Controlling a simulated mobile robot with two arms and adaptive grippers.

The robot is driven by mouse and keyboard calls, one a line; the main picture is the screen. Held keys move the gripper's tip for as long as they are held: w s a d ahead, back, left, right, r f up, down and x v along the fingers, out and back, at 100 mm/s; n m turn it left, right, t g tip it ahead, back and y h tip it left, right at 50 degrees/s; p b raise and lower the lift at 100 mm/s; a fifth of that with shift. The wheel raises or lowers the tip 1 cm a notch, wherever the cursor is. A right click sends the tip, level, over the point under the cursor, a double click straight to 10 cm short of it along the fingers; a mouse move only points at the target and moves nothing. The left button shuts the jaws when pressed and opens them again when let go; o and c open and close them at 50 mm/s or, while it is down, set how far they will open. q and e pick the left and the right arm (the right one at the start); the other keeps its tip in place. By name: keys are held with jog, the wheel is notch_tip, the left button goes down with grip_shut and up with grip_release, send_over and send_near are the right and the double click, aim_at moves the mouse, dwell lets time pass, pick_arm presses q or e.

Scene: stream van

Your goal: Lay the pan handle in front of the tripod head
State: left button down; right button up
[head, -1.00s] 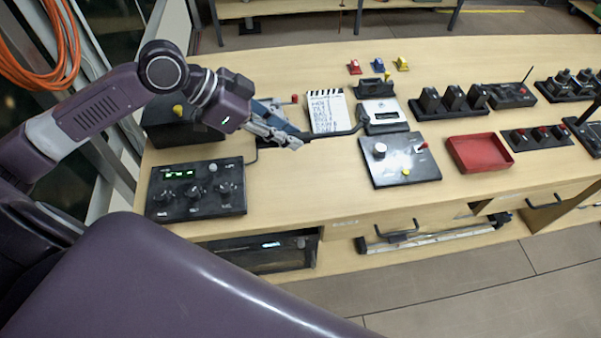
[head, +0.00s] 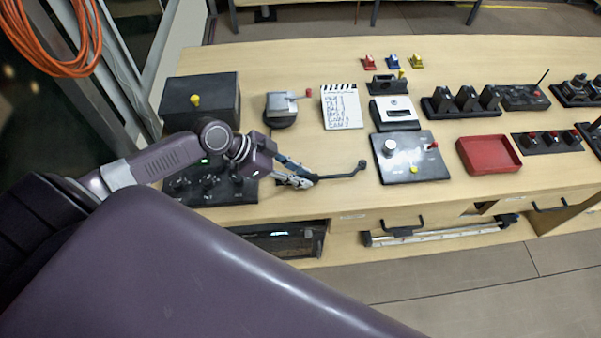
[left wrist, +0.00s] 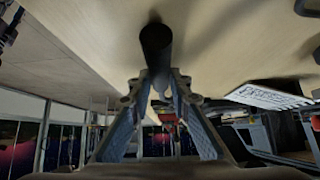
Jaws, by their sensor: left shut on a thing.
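The pan handle (head: 340,176) is a thin black bar with a bent, knobbed right end. My left gripper (head: 304,181) is shut on its left end. The handle points right, at or just above the bench top; I cannot tell if it touches. In the left wrist view the handle (left wrist: 156,45) is a dark rod beyond the fingertips (left wrist: 158,82). The tripod head (head: 281,109), a grey block with a red knob, stands farther back on the bench, behind the gripper and apart from it. My right gripper is not in view.
A white slate (head: 341,107) lies right of the tripod head. A panel with a white knob (head: 412,158) is close to the handle's right end. A dark control box (head: 212,188) lies under my left arm. Bare bench top lies between tripod head and handle.

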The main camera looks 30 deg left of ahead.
pick_arm(q)
jog(key=shift+f, duration=0.15)
jog(key=c, duration=1.8)
grip_release()
jog(key=shift+o, duration=0.2)
jog(key=shift+r, duration=0.25)
jog(key=b+v, duration=0.1)
jog(key=v, duration=0.8)
jog(key=shift+s+a, duration=0.15)
jog(key=shift+s, duration=0.05)
jog(key=shift+v, duration=1.25)
